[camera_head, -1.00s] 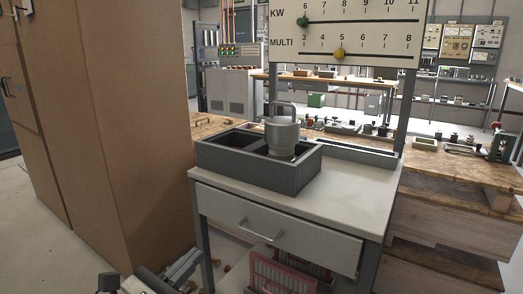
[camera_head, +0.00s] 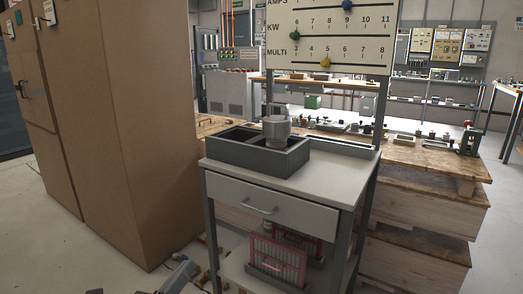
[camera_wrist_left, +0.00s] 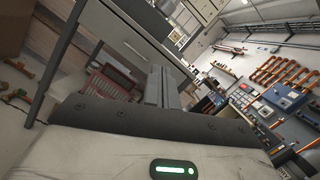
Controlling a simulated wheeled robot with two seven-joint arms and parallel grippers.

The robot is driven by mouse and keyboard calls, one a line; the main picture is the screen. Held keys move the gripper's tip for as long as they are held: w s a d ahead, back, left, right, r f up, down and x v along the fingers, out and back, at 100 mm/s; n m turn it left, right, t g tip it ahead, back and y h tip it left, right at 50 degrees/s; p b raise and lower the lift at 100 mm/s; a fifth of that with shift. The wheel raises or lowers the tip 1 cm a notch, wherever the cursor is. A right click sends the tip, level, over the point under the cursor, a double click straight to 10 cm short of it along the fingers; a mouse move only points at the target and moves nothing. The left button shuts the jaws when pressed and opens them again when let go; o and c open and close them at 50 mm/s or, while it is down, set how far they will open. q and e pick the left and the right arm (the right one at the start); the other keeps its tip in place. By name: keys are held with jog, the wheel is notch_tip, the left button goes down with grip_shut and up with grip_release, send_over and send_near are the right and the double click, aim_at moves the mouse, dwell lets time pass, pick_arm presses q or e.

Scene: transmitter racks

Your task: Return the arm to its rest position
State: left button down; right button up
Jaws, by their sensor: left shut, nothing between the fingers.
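My left gripper (camera_head: 178,277) shows at the bottom edge of the head view, low and to the left of the cart's legs. In the left wrist view its fingers (camera_wrist_left: 162,86) are together with nothing between them, and they point toward the cart. My right gripper is in neither view.
A white-topped cart (camera_head: 325,185) with a drawer stands ahead. It bears a dark two-compartment box (camera_head: 262,157) with a grey metal canister (camera_head: 276,130) at its right compartment. Red racks (camera_head: 278,262) sit on the lower shelf.

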pick_arm(q)
jog(key=s+d+f+n+g+y+b, duration=0.1)
jog(key=s+f+n+g, duration=0.35)
jog(key=n, duration=0.65)
jog(key=s+d+f+n+g+y+b, duration=0.1)
jog(key=s+d+f+n, duration=0.1)
jog(key=s+f+n, duration=0.7)
jog(key=s+d+f+n+g+y+b, duration=0.1)
jog(key=s+f+n+g+y, duration=0.3)
jog(key=n, duration=0.9)
jog(key=w+a+r+t+p, duration=0.1)
jog(key=a+r+p, duration=0.2)
jog(key=r+p, duration=0.9)
jog(key=p, duration=0.6)
jog(key=shift+a+r+t+h, duration=0.25)
jog(key=shift+r+t+h, duration=0.1)
jog(key=shift+h, duration=0.05)
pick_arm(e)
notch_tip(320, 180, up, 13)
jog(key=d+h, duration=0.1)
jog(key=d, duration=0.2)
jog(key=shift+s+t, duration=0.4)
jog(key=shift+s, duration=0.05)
